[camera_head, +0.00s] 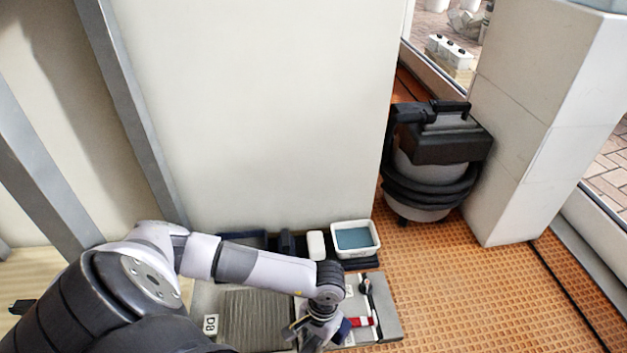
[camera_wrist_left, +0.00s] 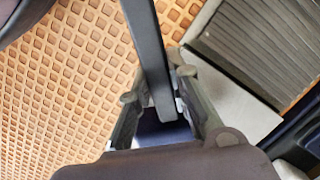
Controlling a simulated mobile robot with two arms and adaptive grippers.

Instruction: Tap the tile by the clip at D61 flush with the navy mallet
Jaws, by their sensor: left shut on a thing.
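My left gripper (camera_head: 318,330) is low over the right part of the grey work surface in the head view. In the left wrist view, the left gripper (camera_wrist_left: 165,115) is shut on a dark bar-like handle. A navy block, the head of the navy mallet (camera_wrist_left: 160,132), shows between and below the fingers. The mallet (camera_head: 343,328) also shows as a small navy patch beside the gripper in the head view. A pale tile (camera_wrist_left: 245,112) lies right of the fingers in the wrist view. I cannot make out a D61 mark or its clip. My right gripper is not in view.
A label (camera_head: 210,324) stands left of a ridged grey patch (camera_head: 252,318). A red-and-white item (camera_head: 361,322) and a dark-headed tool (camera_head: 365,286) lie right of the gripper. Behind are a white tub (camera_head: 356,252) and a white block (camera_head: 316,245). A vacuum (camera_head: 430,165) stands on the orange floor.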

